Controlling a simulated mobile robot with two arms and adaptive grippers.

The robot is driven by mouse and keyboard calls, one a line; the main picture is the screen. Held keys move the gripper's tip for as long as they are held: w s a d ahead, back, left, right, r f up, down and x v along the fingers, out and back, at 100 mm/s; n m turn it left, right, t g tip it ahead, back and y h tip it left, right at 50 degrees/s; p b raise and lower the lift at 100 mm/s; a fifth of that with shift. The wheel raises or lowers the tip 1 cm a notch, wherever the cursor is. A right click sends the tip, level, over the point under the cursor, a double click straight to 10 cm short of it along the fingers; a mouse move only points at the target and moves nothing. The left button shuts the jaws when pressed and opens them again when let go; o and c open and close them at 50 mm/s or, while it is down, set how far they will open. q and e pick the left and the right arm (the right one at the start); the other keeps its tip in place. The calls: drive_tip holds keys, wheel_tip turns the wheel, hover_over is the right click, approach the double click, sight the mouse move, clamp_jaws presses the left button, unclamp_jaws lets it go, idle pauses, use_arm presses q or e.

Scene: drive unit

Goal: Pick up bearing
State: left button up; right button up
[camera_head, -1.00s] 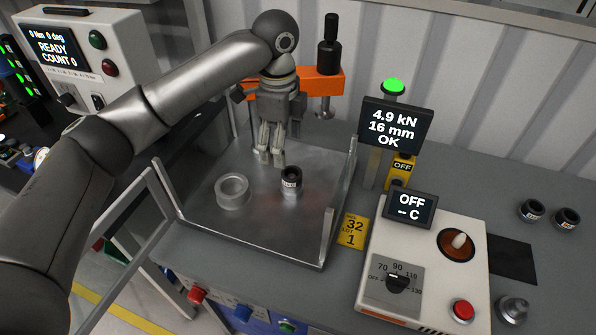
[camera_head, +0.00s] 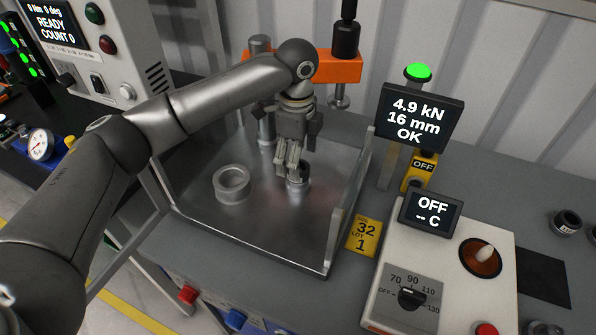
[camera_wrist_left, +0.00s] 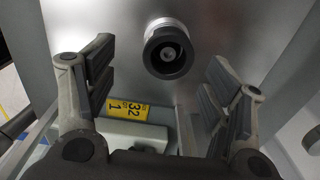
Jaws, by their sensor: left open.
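A small round dark part (camera_head: 299,183), seemingly the bearing, stands on the metal tray (camera_head: 250,238) of the press. My left gripper (camera_head: 291,172) is open just above it, and its fingers hide part of it in the head view. In the left wrist view the part (camera_wrist_left: 168,51) shows a dark ring with a lighter centre, between the spread fingers and apart from both. A pale grey ring (camera_head: 232,195) sits on the tray to its left. My right gripper is not in view.
The tray has raised side rails, and an orange press arm (camera_head: 335,67) stands behind. A display (camera_head: 417,117) reads 4.9 kN, 16 mm, OK. A heater box (camera_head: 440,265) with a dial is at right. A dark ring (camera_head: 566,222) lies at far right. The tray's front is clear.

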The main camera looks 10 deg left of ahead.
use_arm(q)
drive_tip(key=f, duration=0.1)
drive_tip(key=f+p, duration=0.1)
drive_tip(key=f, duration=0.1)
drive_tip(key=w+f, duration=0.1)
drive_tip(key=f, duration=0.1)
drive_tip(key=shift+p, duration=0.35)
drive_tip(key=shift+f, duration=0.35)
drive_tip(key=shift+c, duration=0.5)
drive_tip(key=c, duration=0.9)
